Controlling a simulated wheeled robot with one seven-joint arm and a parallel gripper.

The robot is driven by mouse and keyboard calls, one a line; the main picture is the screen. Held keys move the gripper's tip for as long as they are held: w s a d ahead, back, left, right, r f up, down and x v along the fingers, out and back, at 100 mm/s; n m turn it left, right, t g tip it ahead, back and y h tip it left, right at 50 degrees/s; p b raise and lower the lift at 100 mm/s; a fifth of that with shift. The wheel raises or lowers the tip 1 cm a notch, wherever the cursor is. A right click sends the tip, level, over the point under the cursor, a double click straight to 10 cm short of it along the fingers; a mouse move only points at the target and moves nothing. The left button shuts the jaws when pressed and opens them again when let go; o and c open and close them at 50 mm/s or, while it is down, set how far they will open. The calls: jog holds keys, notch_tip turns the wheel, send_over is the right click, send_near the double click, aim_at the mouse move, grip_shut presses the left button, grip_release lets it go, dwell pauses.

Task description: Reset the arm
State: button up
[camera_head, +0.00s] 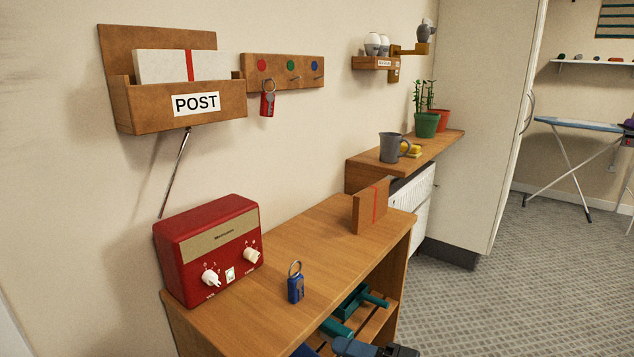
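My gripper is not clearly in view. No part at the bottom edge can be made out as its fingers. On the wooden bench (318,232) stand a red radio (210,250) with two white knobs and a blue key tag (296,288) with a metal ring. A brown parcel (370,206) with a red stripe stands upright toward the bench's far end. A red key tag (267,103) hangs on the wooden hook rack (290,69), under its red dot. The hooks under the green and blue dots are bare.
A wooden post box (150,108) holding a white, red-striped packet is on the wall. Teal and dark items (352,304) lie on the bench's lower slatted shelf, partly cut off. A grey jug (393,148) and potted plants (426,124) stand farther back. The carpet (540,270) at right is clear.

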jog(key=s+d+f+t+h+p, duration=0.1)
jog(key=s+d+f+h, duration=0.3)
jog(key=s, duration=0.4)
jog(key=s+d+f+m+t+h, duration=0.1)
jog(key=s+d+f+h, duration=0.25)
jog(key=s, duration=0.35)
jog(key=s+d+f+t+h+p, duration=0.1)
jog(key=s+d+f+t+h, duration=0.2)
jog(key=s, duration=0.5)
jog(key=s+d+r+n+t+h, duration=0.1)
jog(key=s+d+r+n+h, duration=0.1)
jog(key=s+r, duration=0.7)
jog(key=s+d+r+n+h+p, duration=0.1)
jog(key=s+d+r+n+h, duration=0.1)
jog(key=s+r, duration=0.7)
jog(key=shift+s+d+r+n+t, duration=0.15)
jog(key=shift+d+r+n+t, duration=0.3)
jog(key=shift+d+n, duration=0.35)
jog(key=shift+a, duration=0.1)
